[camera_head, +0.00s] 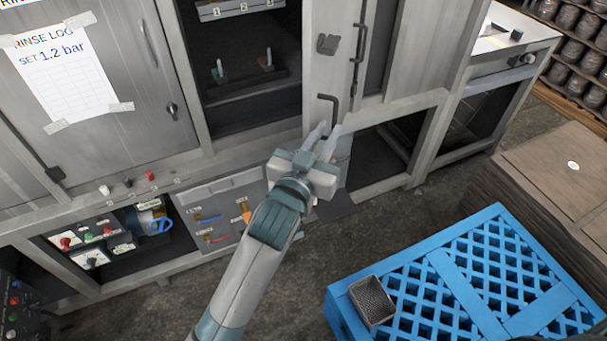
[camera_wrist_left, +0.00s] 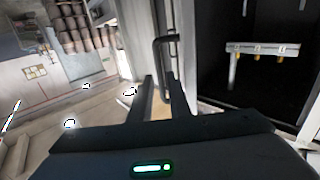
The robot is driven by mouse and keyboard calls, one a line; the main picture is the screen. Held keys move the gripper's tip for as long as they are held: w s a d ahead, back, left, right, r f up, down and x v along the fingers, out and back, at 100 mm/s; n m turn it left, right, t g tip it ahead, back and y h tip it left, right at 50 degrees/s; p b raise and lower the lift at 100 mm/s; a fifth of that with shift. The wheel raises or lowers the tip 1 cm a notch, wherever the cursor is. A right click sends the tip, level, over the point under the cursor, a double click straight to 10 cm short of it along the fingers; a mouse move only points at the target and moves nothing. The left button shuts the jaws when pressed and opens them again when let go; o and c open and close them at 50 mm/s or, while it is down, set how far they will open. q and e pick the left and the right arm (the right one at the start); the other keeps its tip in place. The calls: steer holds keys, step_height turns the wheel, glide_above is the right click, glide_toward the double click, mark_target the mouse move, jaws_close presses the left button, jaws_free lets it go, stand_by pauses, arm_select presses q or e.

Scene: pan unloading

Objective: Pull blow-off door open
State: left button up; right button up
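A narrow grey door panel (camera_head: 325,75) stands at the right side of a dark, open-fronted cabinet compartment (camera_head: 240,100). A black bent bar handle (camera_head: 334,104) sits low on the panel. My left gripper (camera_head: 329,130) is at the lower end of this handle. In the left wrist view the handle (camera_wrist_left: 160,62) drops between my two spread fingers (camera_wrist_left: 164,95), with gaps showing beside it, so I see no grip. Whether a finger touches it I cannot tell. I cannot tell from labels which door is the blow-off door. My right gripper is not in view.
A long black latch bar (camera_head: 358,45) is on the cabinet just right of the handle. A control panel (camera_head: 85,240) is at left. Floor shows between.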

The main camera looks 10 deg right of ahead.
arm_select(q)
steer(key=b+v, duration=0.2)
steer(key=v, duration=1)
steer(key=shift+a+b, duration=0.15)
steer(key=shift+b, duration=0.25)
